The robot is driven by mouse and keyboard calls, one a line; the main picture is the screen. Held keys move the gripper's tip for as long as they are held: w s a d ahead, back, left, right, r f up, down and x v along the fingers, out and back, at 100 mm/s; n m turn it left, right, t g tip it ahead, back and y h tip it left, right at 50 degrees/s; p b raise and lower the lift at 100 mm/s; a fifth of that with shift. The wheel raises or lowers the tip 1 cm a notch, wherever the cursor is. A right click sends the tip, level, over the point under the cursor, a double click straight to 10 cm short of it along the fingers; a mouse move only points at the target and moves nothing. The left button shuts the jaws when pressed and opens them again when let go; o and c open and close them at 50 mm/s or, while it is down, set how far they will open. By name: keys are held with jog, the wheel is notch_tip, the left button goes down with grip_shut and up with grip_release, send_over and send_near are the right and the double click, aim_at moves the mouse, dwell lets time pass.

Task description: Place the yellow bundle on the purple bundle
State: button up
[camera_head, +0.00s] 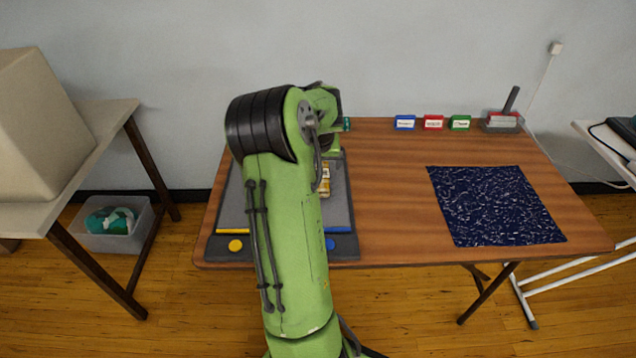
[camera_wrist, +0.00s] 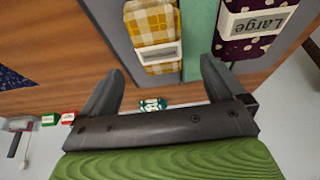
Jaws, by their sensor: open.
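The yellow bundle (camera_wrist: 158,26) is yellow-and-white checked cloth with a white band, lying on the grey mat. It also shows in the head view (camera_head: 325,180), partly behind my arm. The purple bundle (camera_wrist: 232,48) is dark with pale dots and a label reading "Large". It lies to the right of the yellow bundle in the wrist view, across a green strip, and is hidden behind my arm in the head view. My gripper (camera_wrist: 159,66) is open and empty. The yellow bundle appears beyond the gap between its fingers, with no visible contact.
The grey mat (camera_head: 228,215) has yellow and blue marks at its front. A dark blue patterned cloth (camera_head: 495,205) lies at the table's right. Blue (camera_head: 405,123), red (camera_head: 433,123) and green (camera_head: 460,123) label holders stand along the back. The middle of the table is clear.

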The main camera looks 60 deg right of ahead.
aim_at(318, 178)
jog(key=b+x, duration=0.2)
jog(key=x, duration=0.3)
jog(key=shift+d+f, duration=0.15)
jog(key=shift+f, duration=0.2)
jog(key=shift+r, duration=0.1)
jog(key=c, duration=1.3)
